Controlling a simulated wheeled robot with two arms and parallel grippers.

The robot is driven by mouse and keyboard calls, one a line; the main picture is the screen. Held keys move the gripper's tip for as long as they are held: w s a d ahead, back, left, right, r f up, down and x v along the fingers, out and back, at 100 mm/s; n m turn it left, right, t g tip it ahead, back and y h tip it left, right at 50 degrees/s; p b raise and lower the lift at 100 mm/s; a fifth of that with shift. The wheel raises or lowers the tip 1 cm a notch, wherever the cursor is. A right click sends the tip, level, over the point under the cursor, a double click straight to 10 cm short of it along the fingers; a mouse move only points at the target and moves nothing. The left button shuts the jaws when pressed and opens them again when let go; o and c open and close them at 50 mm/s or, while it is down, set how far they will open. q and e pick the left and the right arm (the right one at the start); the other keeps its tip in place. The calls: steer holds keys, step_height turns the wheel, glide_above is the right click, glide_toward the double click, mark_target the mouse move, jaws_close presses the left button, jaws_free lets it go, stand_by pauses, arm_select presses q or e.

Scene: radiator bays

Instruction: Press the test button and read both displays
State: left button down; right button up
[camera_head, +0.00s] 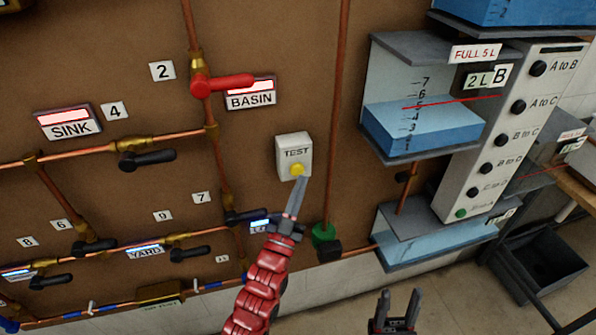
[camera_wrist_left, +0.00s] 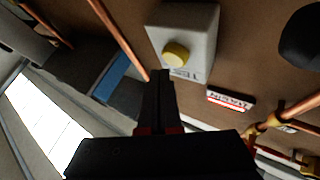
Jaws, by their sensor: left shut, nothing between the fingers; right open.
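A white TEST box (camera_head: 293,145) with a yellow button (camera_head: 297,169) is mounted on the brown panel. The box (camera_wrist_left: 197,25) and button (camera_wrist_left: 175,53) also show in the left wrist view. My left gripper (camera_head: 301,182) is shut and empty, its tips just below the button; I cannot tell whether they touch it. The closed fingers (camera_wrist_left: 160,74) point toward the button in the left wrist view. The SINK display (camera_head: 68,121) and BASIN display (camera_head: 251,92) have pale lit windows edged in red, with no readable figures. My right gripper (camera_head: 400,294) is open and empty at the bottom.
Copper pipes with a red valve handle (camera_head: 222,85) and several black ones, such as valve 4's handle (camera_head: 147,158), cross the panel. A blue-filled tank (camera_head: 420,128) and a white A-to-B selector panel (camera_head: 511,130) stand right. A dark bin (camera_head: 540,262) sits lower right.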

stand_by(0.7)
arm_select(q)
steer(key=shift+w+a+b, duration=0.15)
steer(key=shift+w+b, duration=0.3)
steer(key=shift+b, duration=0.05)
steer(key=shift+w+a+b, duration=0.15)
steer(key=shift+w+b, duration=0.25)
steer(key=shift+b, duration=0.05)
stand_by(0.5)
stand_by(0.4)
steer(key=shift+s+d, duration=0.3)
steer(key=shift+s, duration=0.6)
steer(key=s, duration=0.1)
steer(key=s+d, duration=0.1)
steer(key=s, duration=0.2)
steer(key=shift+s+d+b, duration=0.3)
steer(key=shift+s+b, duration=0.05)
